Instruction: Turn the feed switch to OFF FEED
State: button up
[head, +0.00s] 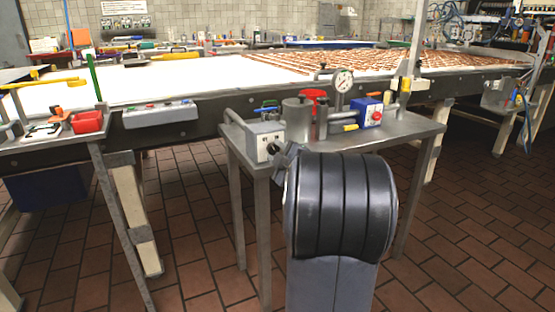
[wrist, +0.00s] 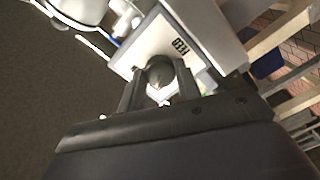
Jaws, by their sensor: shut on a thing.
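The feed switch is a pale grey box (head: 258,134) at the near left corner of the small metal side table, with a dark round knob (head: 273,148) on its front face. In the wrist view the knob (wrist: 160,70) sits between the two dark fingers of my gripper (wrist: 160,88), which is shut on it. The white switch plate (wrist: 148,46) carries dark letters, seen turned and partly hidden. I cannot tell which setting the knob points to. In the head view my gripper (head: 281,158) reaches the knob from the front, mostly behind my own dark arm.
The side table (head: 400,128) also holds a grey metal pot (head: 297,118), a red knob (head: 315,95), a dial gauge (head: 343,81) and a blue box (head: 369,112). A long conveyor (head: 200,73) runs behind. Brick-red tiled floor (head: 460,220) is clear at right.

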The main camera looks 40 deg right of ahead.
jog(key=shift+f+n+b, duration=0.1)
jog(key=shift+n+b, duration=0.25)
jog(key=shift+n, duration=0.25)
jog(key=o, duration=1)
jog(key=shift+s, duration=0.15)
jog(key=p+v, duration=0.2)
jog(key=v, duration=0.8)
jog(key=shift+s+a, duration=0.2)
jog(key=shift+s, duration=0.05)
